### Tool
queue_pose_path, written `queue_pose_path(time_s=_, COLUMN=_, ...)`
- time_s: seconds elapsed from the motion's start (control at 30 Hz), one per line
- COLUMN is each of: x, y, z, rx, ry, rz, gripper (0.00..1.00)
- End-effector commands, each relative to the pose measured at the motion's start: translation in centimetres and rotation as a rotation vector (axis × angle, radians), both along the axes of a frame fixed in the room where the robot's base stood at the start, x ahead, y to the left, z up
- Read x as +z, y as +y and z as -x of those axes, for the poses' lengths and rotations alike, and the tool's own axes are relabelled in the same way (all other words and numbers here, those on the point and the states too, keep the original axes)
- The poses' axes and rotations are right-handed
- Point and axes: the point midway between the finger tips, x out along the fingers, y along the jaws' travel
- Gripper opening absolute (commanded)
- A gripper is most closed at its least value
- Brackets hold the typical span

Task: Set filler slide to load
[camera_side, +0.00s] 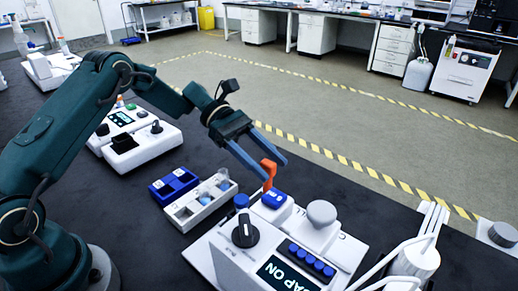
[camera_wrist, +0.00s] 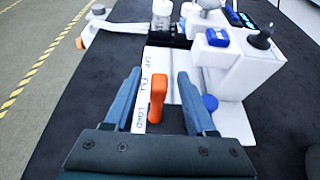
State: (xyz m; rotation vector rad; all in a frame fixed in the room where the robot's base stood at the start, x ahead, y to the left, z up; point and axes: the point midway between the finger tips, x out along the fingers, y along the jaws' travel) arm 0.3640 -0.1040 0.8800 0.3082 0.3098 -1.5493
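The filler slide's orange handle (camera_wrist: 157,92) stands upright beside a white strip (camera_wrist: 142,122) lettered with several words, including FILL and LOAD, in the wrist view. The handle's lower end appears near LOAD, but its exact setting is unclear. My gripper (camera_wrist: 157,88) is open, with one blue finger on each side of the handle and visible gaps. In the side view, the orange handle (camera_side: 268,174) rises beside the white station, and my gripper (camera_side: 270,166) reaches it from the upper left.
The white station has a black knob (camera_side: 245,232), blue buttons (camera_side: 305,259) and a display (camera_side: 287,275) reading "CAP ON". A white tray (camera_side: 190,217) with vials and a blue rack (camera_side: 173,187) lie to its left.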

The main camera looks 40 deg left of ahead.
Motion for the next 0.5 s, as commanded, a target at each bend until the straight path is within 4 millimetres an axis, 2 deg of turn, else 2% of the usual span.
queue_pose_path(time_s=0.27, x=0.1, y=0.1, z=-0.1, rx=0.001, ry=-0.002, rz=0.001, gripper=0.55)
queue_pose_path(time_s=0.5, x=1.2, y=2.8, z=-0.1, rx=0.004, ry=-0.003, rz=0.0, gripper=0.55)
